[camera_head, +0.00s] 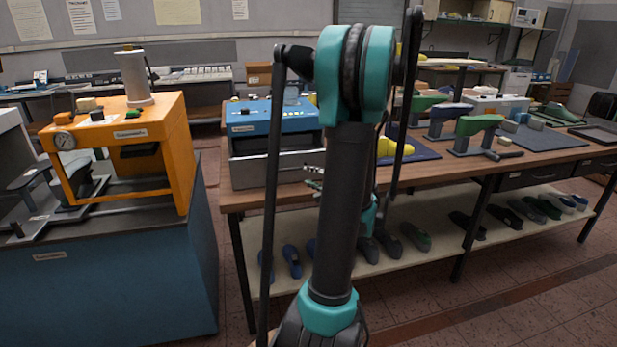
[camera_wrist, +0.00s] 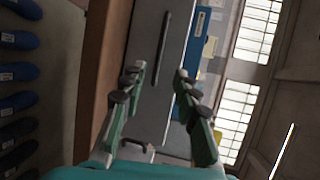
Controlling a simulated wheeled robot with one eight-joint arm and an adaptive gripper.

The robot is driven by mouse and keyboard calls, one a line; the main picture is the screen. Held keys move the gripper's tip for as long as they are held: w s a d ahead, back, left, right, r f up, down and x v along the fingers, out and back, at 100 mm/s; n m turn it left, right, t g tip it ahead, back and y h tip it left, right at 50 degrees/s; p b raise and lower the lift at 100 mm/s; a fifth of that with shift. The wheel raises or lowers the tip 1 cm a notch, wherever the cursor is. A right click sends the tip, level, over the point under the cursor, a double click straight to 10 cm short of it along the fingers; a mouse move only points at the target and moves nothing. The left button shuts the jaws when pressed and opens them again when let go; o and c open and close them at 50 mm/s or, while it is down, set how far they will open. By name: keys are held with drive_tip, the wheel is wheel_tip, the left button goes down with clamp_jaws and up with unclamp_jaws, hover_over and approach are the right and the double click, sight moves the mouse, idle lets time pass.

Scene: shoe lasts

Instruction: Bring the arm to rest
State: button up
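My arm rises through the middle of the head view and hides part of the bench behind it. My gripper (camera_wrist: 160,72) shows in the wrist view with its two green fingers spread apart and nothing between them. In the head view only a bit of its fingers (camera_head: 314,176) shows beside the arm link, in front of the bench near the blue machine (camera_head: 275,116). In the wrist view the grey front of that machine (camera_wrist: 158,65) lies beyond the fingers. I cannot tell the exact gap.
The wooden bench (camera_head: 240,199) holds green shoe lasts (camera_head: 478,124) at the right. Its lower shelf (camera_head: 400,262) carries several dark lasts, and blue ones (camera_head: 292,261). An orange press (camera_head: 178,150) stands on a blue cabinet (camera_head: 130,290) at the left. A floor gap separates cabinet and bench.

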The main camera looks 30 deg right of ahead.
drive_tip(key=s+a+f+n+g+y, duration=0.1)
drive_tip(key=s+a+f+n+g, duration=0.25)
drive_tip(key=a, duration=0.55)
drive_tip(key=s+a+f+n+g+y, duration=0.1)
drive_tip(key=s+a+f+n+g, duration=0.2)
drive_tip(key=a, duration=0.6)
drive_tip(key=s+a+f+n+g+h, duration=0.2)
drive_tip(key=s+n, duration=0.3)
drive_tip(key=s, duration=0.3)
drive_tip(key=s+a+f+n+g+h, duration=0.2)
drive_tip(key=s+f+n+g+h, duration=0.1)
drive_tip(key=s, duration=0.4)
drive_tip(key=shift+s+a+f+n, duration=0.4)
drive_tip(key=shift+f+n, duration=0.35)
drive_tip(key=shift+n, duration=0.3)
